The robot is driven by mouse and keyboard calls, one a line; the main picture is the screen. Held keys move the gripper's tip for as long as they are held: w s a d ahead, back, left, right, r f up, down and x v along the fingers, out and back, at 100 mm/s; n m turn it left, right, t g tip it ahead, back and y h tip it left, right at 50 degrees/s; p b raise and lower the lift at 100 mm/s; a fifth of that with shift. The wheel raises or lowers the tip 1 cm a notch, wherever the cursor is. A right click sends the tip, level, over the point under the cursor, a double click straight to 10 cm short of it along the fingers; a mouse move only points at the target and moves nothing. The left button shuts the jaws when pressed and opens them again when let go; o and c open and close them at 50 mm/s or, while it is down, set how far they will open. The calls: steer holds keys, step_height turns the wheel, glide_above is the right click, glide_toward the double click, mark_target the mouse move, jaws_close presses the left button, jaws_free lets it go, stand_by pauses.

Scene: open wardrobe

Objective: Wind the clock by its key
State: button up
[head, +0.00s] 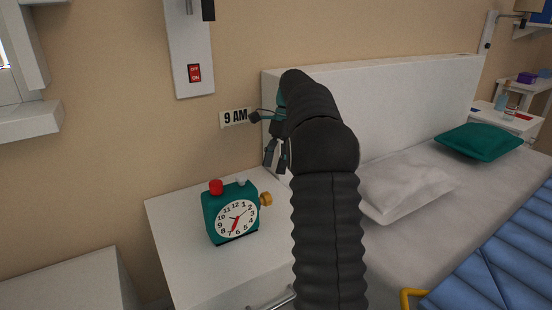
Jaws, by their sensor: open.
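A teal clock (208,228) with a white face stands on a white bedside cabinet in the head view, left of my arm. Red and black hands show on its face, and a red button (216,187) and a pale knob sit on top. A yellow-gold key (266,199) sticks out from its right side. My gripper (262,138) is above and to the right of the clock, near the wall and the headboard. Its dark fingers are spread and nothing shows between them. The gripper's palm is partly hidden by my arm.
The cabinet top (175,215) is clear around the clock. A white headboard (400,105) and a bed with pillows stand to the right. A switch panel (188,50) hangs upper left.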

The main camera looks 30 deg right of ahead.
steer(key=shift+v, duration=0.8)
steer(key=s+a+r+n, duration=0.1)
steer(key=s+a, duration=0.1)
steer(key=s+a+r+n+t+h, duration=0.1)
steer(key=a, duration=0.2)
steer(key=s+a+r+n, duration=0.2)
steer(key=a, duration=0.1)
steer(key=shift+s+a+t+h, duration=0.15)
steer(key=shift+s+t+h, duration=0.15)
steer(key=s+a+f+n+t+h, duration=0.1)
steer(key=s+a+n+t, duration=0.1)
steer(key=s+a+n, duration=0.45)
steer(key=s+a+f+n+t+h, duration=0.1)
steer(key=s+a+n+t, duration=0.2)
steer(key=s, duration=0.7)
steer(key=s+a+f+n+t, duration=0.1)
steer(key=s+a+f+n, duration=0.2)
steer(key=s+f, duration=0.3)
steer(key=shift+s+f+n+h, duration=0.3)
steer(key=shift+s+n+h, duration=0.1)
steer(key=shift+s+n, duration=0.5)
